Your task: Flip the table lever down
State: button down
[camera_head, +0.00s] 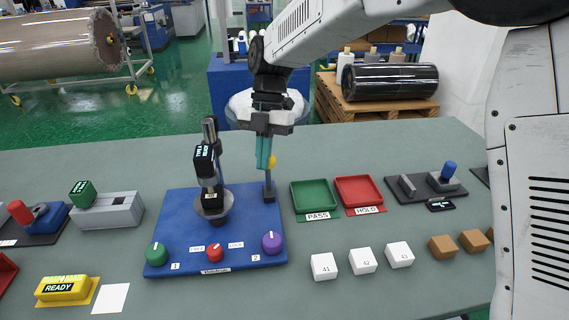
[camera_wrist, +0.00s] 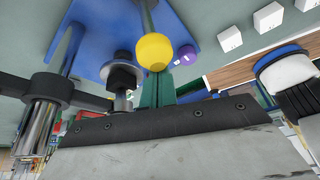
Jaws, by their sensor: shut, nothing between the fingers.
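A lever with a yellow ball (camera_head: 272,162) stands upright at the back right corner of the blue baseplate (camera_head: 175,215). Its rod rises from a dark block (camera_head: 269,191). My gripper (camera_head: 263,165) is shut and empty, its teal fingers pointing down right beside the yellow ball and partly covering it. In the wrist view the yellow ball (camera_wrist: 154,51) is large, in front of the teal fingertips (camera_wrist: 158,88); I cannot tell whether they touch. No label for the lever is readable.
The baseplate bears a black-headed column device (camera_head: 206,165) and green, red and purple knobs. Green (camera_head: 314,195) and red (camera_head: 359,190) trays lie to the right, with white blocks (camera_head: 363,261) in front. A blue-knobbed lever (camera_head: 449,170) and a red-knobbed one (camera_head: 19,211) stand further off.

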jog(key=w+a+g, duration=0.1)
jog(key=w, duration=0.8)
jog(key=shift+a+f, duration=0.2)
jog(key=shift+f, duration=0.2)
jog(key=shift+w+d, duration=0.1)
jog(key=shift+w, duration=0.05)
jog(key=s+a+r, duration=0.2)
jog(key=s+r, duration=0.1)
jog(key=w+r, duration=0.4)
jog(key=w, duration=0.3)
jog(key=shift+w+d+r+g, duration=0.15)
jog(key=shift+w+r+g, duration=0.1)
jog(key=shift+r+g, duration=0.15)
